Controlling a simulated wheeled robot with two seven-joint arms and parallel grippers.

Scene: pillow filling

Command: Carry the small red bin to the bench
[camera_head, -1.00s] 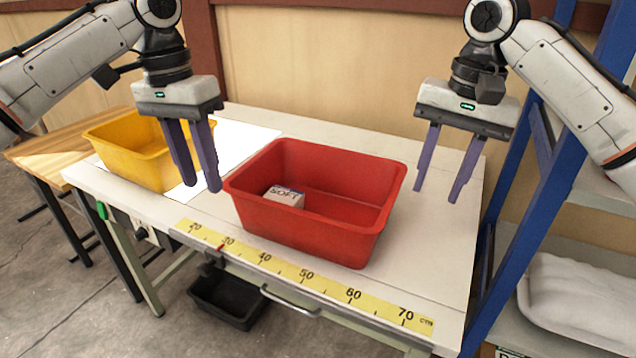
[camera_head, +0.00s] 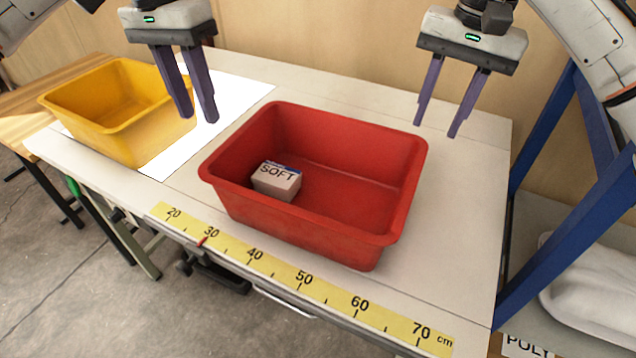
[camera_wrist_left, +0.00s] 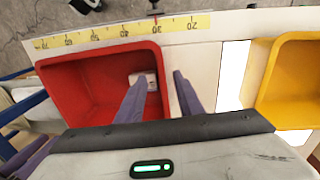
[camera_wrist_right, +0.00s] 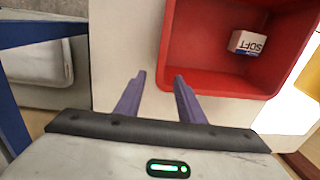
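The red bin (camera_head: 330,225) stands upright on the white bench (camera_head: 460,215), with a small box labelled SOFT (camera_head: 277,180) inside it on the left. My left gripper (camera_head: 199,118) is open and empty, above the bench between the red bin and a yellow bin. In the left wrist view its fingers (camera_wrist_left: 158,98) hang over the red bin's side wall. My right gripper (camera_head: 436,130) is open and empty, above the bench just right of the red bin's back right corner. In the right wrist view its fingers (camera_wrist_right: 159,82) are beside the red bin (camera_wrist_right: 217,82), one close to its rim.
A yellow bin (camera_head: 150,140) stands at the bench's left end, beside a bright white patch (camera_head: 215,128). A yellow ruler strip (camera_head: 290,275) runs along the front edge. A blue frame (camera_head: 565,200) stands at the right. The bench is clear right of the red bin.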

